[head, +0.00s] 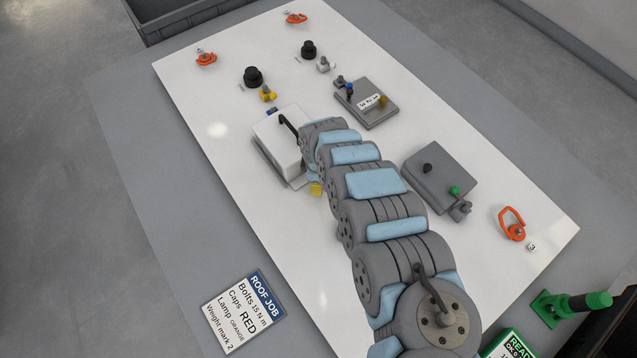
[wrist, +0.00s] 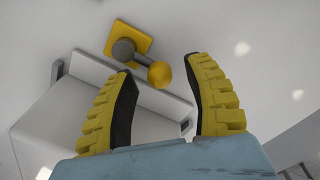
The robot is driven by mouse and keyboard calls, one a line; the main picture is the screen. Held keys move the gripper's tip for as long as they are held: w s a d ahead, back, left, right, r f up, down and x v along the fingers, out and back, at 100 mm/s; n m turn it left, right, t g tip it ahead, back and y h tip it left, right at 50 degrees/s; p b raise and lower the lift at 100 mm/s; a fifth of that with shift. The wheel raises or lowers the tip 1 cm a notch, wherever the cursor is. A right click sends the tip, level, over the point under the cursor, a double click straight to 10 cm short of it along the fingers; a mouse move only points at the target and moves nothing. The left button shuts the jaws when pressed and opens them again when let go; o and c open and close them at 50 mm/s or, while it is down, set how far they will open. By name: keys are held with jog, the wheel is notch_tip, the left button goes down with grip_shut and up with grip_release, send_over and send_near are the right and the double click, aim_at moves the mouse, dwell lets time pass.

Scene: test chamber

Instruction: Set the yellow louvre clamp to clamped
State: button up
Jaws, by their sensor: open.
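The yellow louvre clamp (wrist: 113,44) has a square yellow base, a grey hub and a short arm ending in a round yellow knob (wrist: 158,74). In the head view my arm hides most of my gripper.
The white box (head: 279,147) with a black handle stands beside my gripper. A similar white fitting (head: 323,65) and black caps (head: 253,77) stand at the far end. Grey units (head: 440,178) lie right of my arm.

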jog(key=shift+f, duration=0.4)
grip_shut()
